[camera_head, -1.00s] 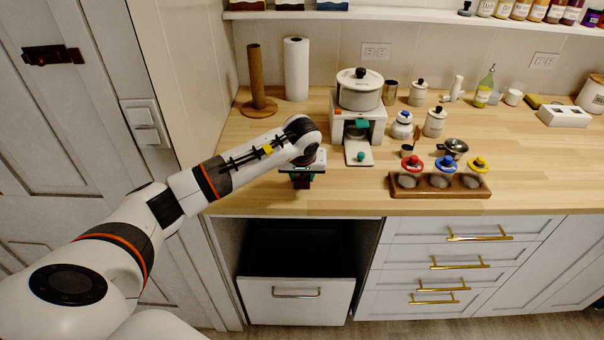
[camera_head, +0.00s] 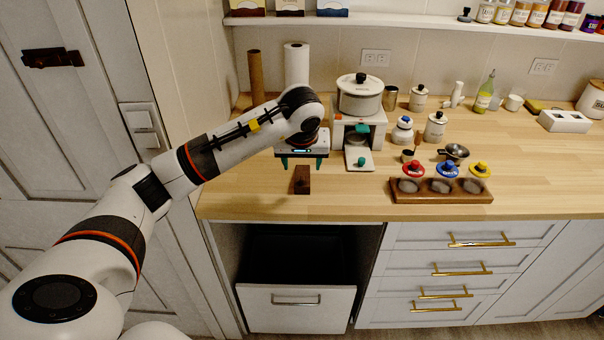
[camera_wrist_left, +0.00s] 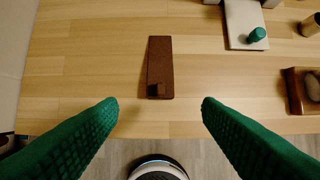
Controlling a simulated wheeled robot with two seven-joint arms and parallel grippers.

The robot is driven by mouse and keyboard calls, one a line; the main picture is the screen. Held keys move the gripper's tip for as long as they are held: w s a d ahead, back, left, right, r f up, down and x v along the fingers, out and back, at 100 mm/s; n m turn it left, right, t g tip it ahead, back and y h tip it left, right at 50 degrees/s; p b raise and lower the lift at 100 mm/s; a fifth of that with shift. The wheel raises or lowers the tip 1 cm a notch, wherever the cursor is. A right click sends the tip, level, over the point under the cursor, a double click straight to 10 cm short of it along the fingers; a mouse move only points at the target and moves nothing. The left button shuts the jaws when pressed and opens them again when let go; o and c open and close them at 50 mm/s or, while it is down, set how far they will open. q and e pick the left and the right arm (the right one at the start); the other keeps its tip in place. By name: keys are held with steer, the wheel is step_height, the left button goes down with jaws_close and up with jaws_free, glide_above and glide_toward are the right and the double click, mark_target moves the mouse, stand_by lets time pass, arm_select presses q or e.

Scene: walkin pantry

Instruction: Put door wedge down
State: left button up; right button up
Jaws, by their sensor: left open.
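The door wedge (camera_head: 301,181) is a dark brown block lying on the wooden counter near its front edge, below my left gripper. My left gripper (camera_head: 302,163) is open and empty, raised above the counter. In the left wrist view its green fingertips (camera_wrist_left: 159,104) are spread wide, one on each side of the wedge's near end. My right gripper is not in view.
A white appliance (camera_head: 360,130) with a pot on top stands right of the gripper. A wooden rack (camera_head: 441,197) with colored-lid jars is further right. A paper roll (camera_head: 297,64) stands behind. An open drawer (camera_head: 297,306) lies below the counter. The counter around the wedge is clear.

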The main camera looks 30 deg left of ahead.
arm_select(q)
steer(key=shift+v, duration=1.3)
